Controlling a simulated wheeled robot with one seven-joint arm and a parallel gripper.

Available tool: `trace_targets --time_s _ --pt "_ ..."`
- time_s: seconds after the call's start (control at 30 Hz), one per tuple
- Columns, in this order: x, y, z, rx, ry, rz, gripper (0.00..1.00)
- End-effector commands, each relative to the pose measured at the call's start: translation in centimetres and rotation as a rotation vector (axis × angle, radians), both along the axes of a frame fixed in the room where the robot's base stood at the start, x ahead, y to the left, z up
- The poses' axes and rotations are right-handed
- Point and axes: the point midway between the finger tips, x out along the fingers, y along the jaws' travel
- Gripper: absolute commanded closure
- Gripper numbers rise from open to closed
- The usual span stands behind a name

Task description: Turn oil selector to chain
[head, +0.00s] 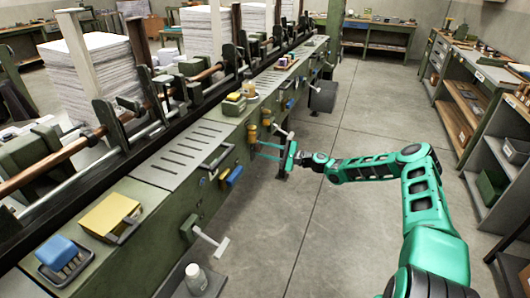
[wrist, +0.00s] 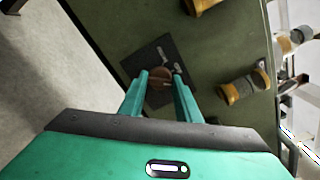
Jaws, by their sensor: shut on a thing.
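The oil selector shows in the wrist view as a round brown knob (wrist: 159,75) on a dark square plate (wrist: 136,65) with small white markings. The markings are too small to read. The plate sits on the green machine side (wrist: 120,25). My gripper (wrist: 161,82) has one finger on each side of the knob and is shut on it. In the head view my gripper (head: 262,151) reaches to the machine's side panel from the right. The selector itself cannot be made out in the head view. The fingers hide part of the knob and plate.
Amber cups (head: 252,132) are fixed on the panel close to my gripper. A lever with a pale handle (head: 221,247) and a blue handle (head: 234,176) stick out nearer. Open floor (head: 345,215) lies right of the machine, with shelving (head: 462,90) beyond.

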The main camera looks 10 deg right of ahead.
Motion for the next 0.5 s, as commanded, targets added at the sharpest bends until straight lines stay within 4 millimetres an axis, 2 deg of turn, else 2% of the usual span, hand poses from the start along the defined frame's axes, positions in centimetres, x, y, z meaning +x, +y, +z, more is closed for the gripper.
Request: trace_targets --time_s 0.2,0.5 --pt "-0.11 0.30 -0.32 0.077 0.115 0.004 0.92" --pt "-0.13 0.30 -0.37 0.130 0.192 0.005 0.92"
